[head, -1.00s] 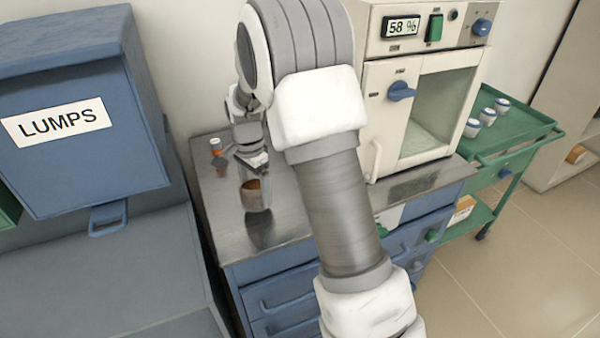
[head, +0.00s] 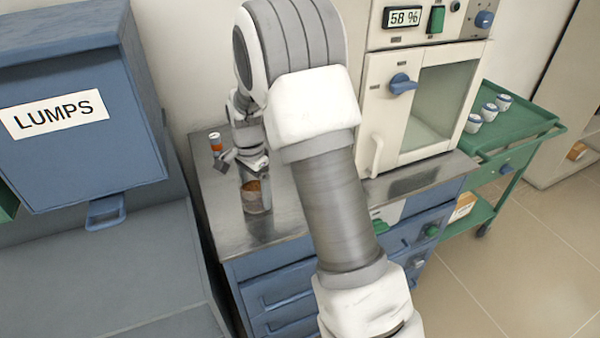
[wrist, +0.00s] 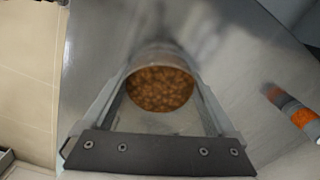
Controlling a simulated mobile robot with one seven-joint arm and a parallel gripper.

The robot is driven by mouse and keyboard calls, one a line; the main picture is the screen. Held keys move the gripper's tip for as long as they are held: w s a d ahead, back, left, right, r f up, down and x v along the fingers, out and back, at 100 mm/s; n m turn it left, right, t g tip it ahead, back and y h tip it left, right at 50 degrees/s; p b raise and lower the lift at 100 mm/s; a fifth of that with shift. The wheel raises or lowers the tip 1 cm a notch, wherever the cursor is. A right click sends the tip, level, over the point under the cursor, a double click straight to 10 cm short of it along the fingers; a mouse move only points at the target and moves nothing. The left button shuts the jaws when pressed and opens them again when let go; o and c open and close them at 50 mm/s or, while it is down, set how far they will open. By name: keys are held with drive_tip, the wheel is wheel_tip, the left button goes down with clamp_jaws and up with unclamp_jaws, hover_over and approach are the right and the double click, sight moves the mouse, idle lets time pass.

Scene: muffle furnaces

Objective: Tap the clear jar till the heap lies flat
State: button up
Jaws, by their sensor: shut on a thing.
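The clear jar (head: 257,202) holds brown lumps and is upright at the front left of the metal counter top, its base at or very near the surface. My gripper (head: 252,168) is shut on the jar from above, with a finger on each side. In the wrist view the jar (wrist: 161,112) sits between the two fingers (wrist: 160,95). The brown lumps (wrist: 160,88) cover the whole round of the jar there. I cannot tell from this angle whether their top is level.
A small bottle with an orange band (head: 215,143) stands behind and left of the jar. The furnace (head: 410,110), reading 58 %, stands to the right on the counter (head: 222,205). A blue LUMPS bin (head: 90,160) is at left. A green cart (head: 515,130) carries several small white jars.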

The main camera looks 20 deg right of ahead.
drive_tip(key=shift+r+p, duration=1.55)
drive_tip(key=shift+r, duration=0.55)
drive_tip(key=shift+f, duration=0.1)
wheel_tip(320, 180, down, 5)
drive_tip(key=b, duration=0.3)
drive_tip(key=shift+r, duration=0.45)
drive_tip(key=shift+c, duration=0.9)
drive_tip(key=o, duration=1.4)
drive_tip(key=shift+r, duration=0.1)
